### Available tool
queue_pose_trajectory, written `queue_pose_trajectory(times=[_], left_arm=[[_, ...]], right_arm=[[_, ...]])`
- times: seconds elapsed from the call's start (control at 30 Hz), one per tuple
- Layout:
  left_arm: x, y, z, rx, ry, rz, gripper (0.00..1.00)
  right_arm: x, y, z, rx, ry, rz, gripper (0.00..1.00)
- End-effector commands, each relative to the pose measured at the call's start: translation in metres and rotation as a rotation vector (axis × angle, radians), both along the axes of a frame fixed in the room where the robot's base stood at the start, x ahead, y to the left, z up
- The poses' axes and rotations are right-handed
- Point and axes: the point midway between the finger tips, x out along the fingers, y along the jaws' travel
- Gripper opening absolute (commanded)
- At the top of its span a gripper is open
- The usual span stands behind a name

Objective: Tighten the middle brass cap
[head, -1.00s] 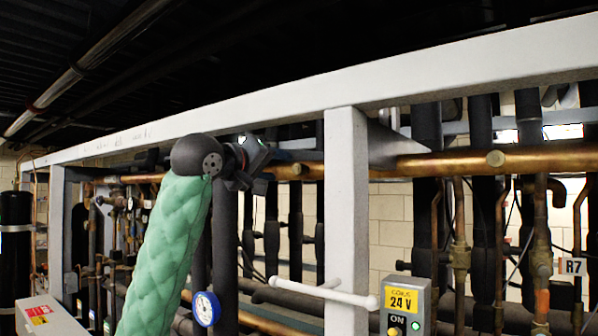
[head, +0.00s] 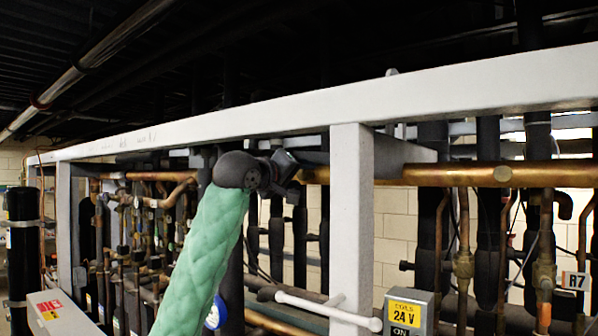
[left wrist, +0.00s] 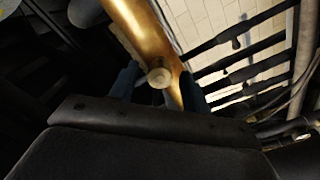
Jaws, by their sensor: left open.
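A copper-coloured pipe (head: 450,174) runs along the rack under the grey beam. One round brass cap (head: 503,174) on it shows right of the grey post. My left gripper (head: 288,172) is at the pipe left of that post, and hides the pipe there in the head view. In the left wrist view another round brass cap (left wrist: 160,77) on the pipe lies between the two dark fingers of my left gripper (left wrist: 160,90). The fingers are apart, one on each side of the cap; I cannot tell whether they touch it. My right gripper is not in view.
The grey beam (head: 320,102) runs above the arm and the grey post (head: 351,215) stands just right of the gripper. A white bar (head: 325,308) and a 24 V box (head: 408,312) are lower right. Dark pipes (head: 300,230) hang behind.

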Motion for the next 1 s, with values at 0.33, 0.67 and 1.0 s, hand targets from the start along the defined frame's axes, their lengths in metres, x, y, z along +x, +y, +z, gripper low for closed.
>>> queue_pose_trajectory(times=[0.33,0.67,1.0], left_arm=[[0.000,0.000,0.000,0.000,0.000,0.000,0.22],[0.000,0.001,-0.002,0.051,-0.038,0.002,0.03],[0.000,0.000,0.000,0.110,-0.079,0.001,0.03]], right_arm=[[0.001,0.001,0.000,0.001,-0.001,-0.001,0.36],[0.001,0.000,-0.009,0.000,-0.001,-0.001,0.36],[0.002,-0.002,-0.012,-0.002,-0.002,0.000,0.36]])
